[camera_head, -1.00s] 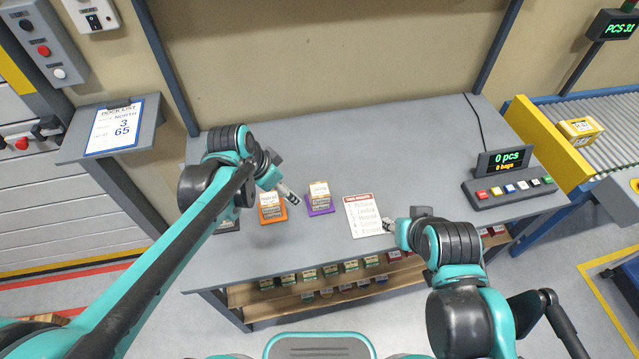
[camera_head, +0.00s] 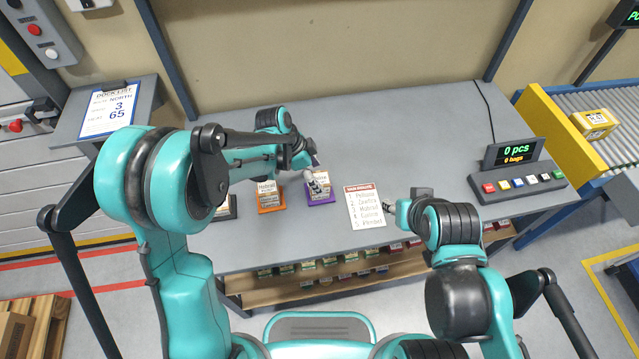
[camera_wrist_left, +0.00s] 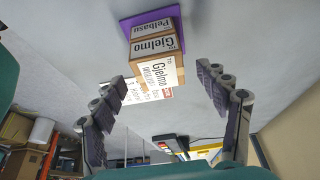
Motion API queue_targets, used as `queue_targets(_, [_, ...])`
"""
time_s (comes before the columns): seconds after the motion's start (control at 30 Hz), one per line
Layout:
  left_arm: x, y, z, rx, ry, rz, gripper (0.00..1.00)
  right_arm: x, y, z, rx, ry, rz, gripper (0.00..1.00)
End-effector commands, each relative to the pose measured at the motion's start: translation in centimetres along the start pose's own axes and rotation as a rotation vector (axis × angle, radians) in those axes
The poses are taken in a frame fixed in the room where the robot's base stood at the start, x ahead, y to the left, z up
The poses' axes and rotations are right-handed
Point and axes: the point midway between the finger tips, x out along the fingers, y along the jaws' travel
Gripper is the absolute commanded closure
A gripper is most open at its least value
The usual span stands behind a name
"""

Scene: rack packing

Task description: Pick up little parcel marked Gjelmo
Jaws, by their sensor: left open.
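The little parcel marked Gjelmo (camera_wrist_left: 156,66) is a brown box with a white label, in the left wrist view. It sits on top of another brown parcel marked Pelbasu (camera_wrist_left: 153,30), which rests on a purple base (camera_wrist_left: 128,24). In the head view this stack stands on the purple base (camera_head: 321,201), partly hidden by my left gripper (camera_head: 317,181). My left gripper is open, its fingers on either side of the Gjelmo parcel in the wrist view; I see no contact. My right gripper (camera_head: 398,217) is beside the list sheet; its jaws are too small to read.
An orange base with parcels (camera_head: 270,205) and a dark base (camera_head: 229,211) stand left of the purple one. A list sheet (camera_head: 366,206) lies to the right. A button console (camera_head: 518,184) is at the table's right end. The back of the grey table (camera_head: 400,130) is clear.

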Motion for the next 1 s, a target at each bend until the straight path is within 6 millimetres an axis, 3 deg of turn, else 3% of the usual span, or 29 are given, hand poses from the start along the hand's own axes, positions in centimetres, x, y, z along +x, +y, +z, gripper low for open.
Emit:
queue_targets(0.03, [1.2,0.0,0.2,0.002,0.0,0.0,0.26,0.6,0.0,0.4,0.0,0.0,0.0,0.6])
queue_targets(0.13, [2.3,0.0,0.1,0.001,0.0,0.0,0.26,0.8,0.0,0.6,0.0,0.0,0.0,0.6])
queue_targets(0.37, [2.4,0.0,0.1,-0.001,0.0,-0.001,0.26,0.7,0.0,0.5,0.0,0.0,0.0,0.6])
queue_targets(0.57, [2.4,0.0,0.1,-0.001,0.0,0.0,0.79,0.7,0.0,0.5,0.0,0.0,0.0,0.6])
queue_targets(0.6, [2.4,0.0,0.1,-0.001,0.0,0.0,0.81,0.7,0.0,0.5,0.0,0.0,0.0,0.6])
queue_targets(1.0, [1.8,0.0,-0.2,-0.001,0.0,0.0,0.81,0.5,0.0,0.4,0.0,0.0,0.0,0.6])
